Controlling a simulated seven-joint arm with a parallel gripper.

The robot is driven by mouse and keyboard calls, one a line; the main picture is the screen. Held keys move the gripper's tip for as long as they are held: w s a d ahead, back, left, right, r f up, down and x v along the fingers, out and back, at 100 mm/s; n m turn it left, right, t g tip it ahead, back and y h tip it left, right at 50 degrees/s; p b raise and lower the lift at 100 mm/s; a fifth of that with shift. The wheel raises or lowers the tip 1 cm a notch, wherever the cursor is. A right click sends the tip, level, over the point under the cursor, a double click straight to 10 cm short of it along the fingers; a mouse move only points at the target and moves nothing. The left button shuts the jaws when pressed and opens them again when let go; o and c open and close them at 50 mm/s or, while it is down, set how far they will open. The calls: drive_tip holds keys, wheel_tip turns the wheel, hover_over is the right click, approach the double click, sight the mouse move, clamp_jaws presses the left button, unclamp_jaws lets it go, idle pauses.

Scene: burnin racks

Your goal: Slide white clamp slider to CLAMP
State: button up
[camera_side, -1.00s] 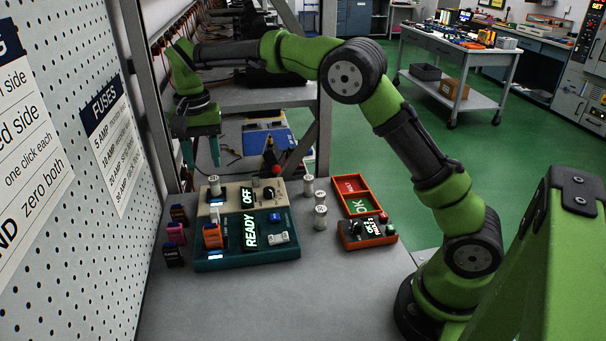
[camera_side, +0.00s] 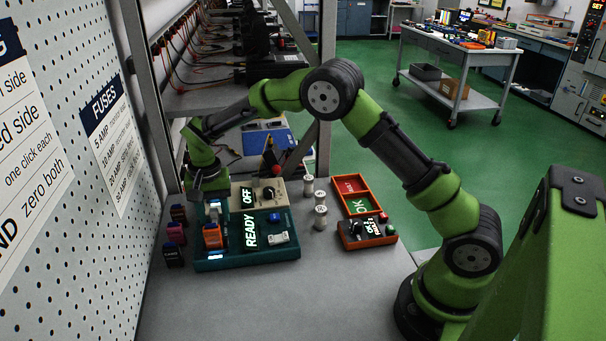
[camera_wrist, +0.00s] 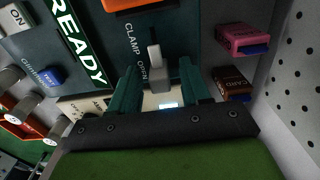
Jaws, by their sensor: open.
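The white clamp slider (camera_wrist: 155,57) shows in the wrist view on the dark teal panel. It is at the OPEN end of the track, with the CLAMP label (camera_wrist: 131,37) farther up. My gripper (camera_wrist: 158,80) is open, with one teal finger on each side of the slider's lower part. I cannot tell whether either finger touches it. In the side view my gripper (camera_side: 210,205) is low over the left part of the teal READY unit (camera_side: 247,262), and the slider is hard to make out behind it.
The beige unit (camera_side: 269,186) is behind. White-topped posts (camera_side: 320,217) and a red tray (camera_side: 351,184) are to the right.

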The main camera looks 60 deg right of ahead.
sight(213, 223)
clamp_jaws()
drive_tip(key=shift+s+a, duration=1.4)
drive_tip(key=shift+a, duration=0.05)
unclamp_jaws()
wheel_tip(213, 223, up, 17)
